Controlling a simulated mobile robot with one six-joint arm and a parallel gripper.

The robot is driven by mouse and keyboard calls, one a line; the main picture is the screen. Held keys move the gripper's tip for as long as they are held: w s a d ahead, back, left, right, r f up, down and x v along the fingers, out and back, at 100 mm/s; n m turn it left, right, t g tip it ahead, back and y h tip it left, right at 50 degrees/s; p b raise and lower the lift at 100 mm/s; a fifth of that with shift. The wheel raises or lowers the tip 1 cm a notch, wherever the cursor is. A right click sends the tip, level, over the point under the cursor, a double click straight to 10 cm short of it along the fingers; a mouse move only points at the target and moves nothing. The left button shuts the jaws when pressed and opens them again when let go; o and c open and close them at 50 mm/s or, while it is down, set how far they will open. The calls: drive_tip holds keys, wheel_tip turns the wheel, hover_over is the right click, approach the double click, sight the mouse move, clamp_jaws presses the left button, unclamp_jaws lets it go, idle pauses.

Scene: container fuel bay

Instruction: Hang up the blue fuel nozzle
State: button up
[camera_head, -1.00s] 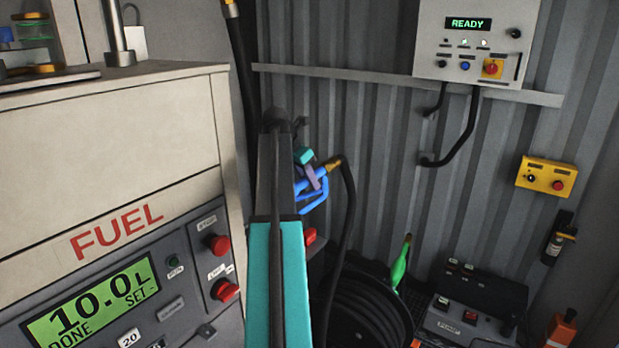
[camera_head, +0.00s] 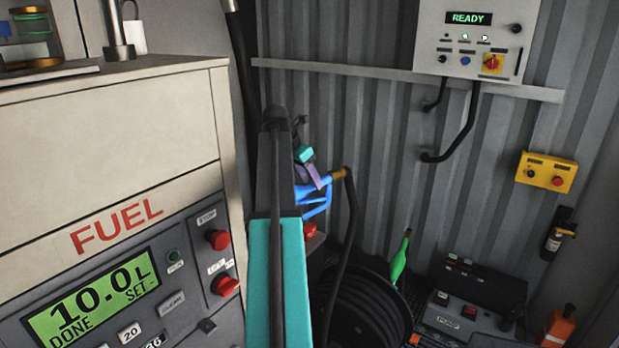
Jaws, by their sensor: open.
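The blue fuel nozzle (camera_head: 317,195) is in the middle of the view, beside the right side of the fuel dispenser (camera_head: 110,120). Its brass-coloured hose end (camera_head: 338,174) points right, and a black hose (camera_head: 351,230) drops from it. My teal arm hides the nozzle's left part, so I cannot tell whether it rests in a holder. My gripper (camera_head: 313,176), with teal and purple parts, is open. It is just above the nozzle's body and overlaps it in the picture; contact cannot be told.
A hose reel (camera_head: 365,315) stands below the nozzle, with a green nozzle (camera_head: 400,260) to its right. A grey control box (camera_head: 470,40) and a yellow button box (camera_head: 546,172) are on the corrugated wall. The wall area right of the nozzle is clear.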

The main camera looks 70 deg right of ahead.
drive_tip(key=b+v, duration=0.4)
drive_tip(key=v, duration=1)
drive_tip(key=shift+b, duration=0.4)
drive_tip(key=shift+s+a, duration=0.1)
drive_tip(key=shift+s, duration=0.15)
idle(0.5)
